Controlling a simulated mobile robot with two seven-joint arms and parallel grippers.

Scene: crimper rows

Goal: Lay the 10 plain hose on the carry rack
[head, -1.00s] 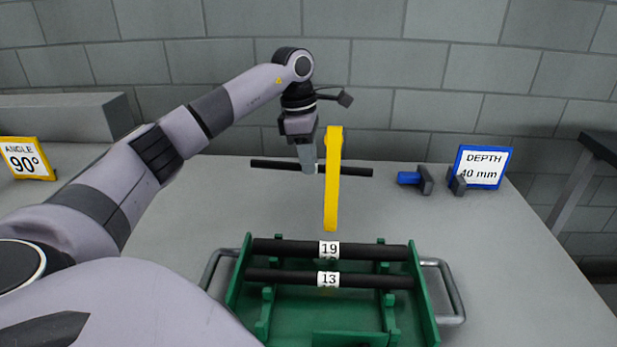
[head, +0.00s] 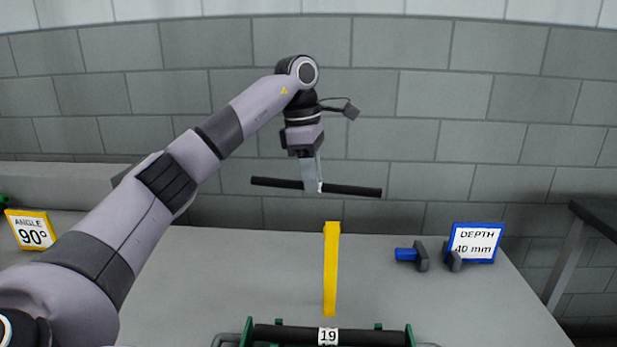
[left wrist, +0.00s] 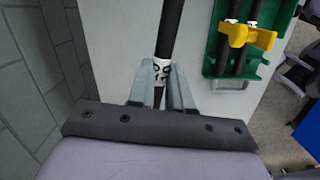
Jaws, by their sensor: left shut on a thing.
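My left gripper (head: 313,187) is shut on a black hose (head: 352,190) near its middle and holds it up above the far part of the table, roughly level. In the left wrist view the hose (left wrist: 172,30) runs up between the fingers, with a white label at the grip that is partly covered and hard to read. The green carry rack (head: 247,333) shows only its far edge at the bottom of the head view, with a hose labelled 19 (head: 375,336) on it. The rack (left wrist: 213,50) with two black hoses also shows in the left wrist view.
A blue-and-grey tool (head: 408,254) lies beside the blue "DEPTH 40 mm" sign (head: 474,243) at right. A yellow "ANGLE 90°" sign (head: 31,230) is at left. A block wall stands behind.

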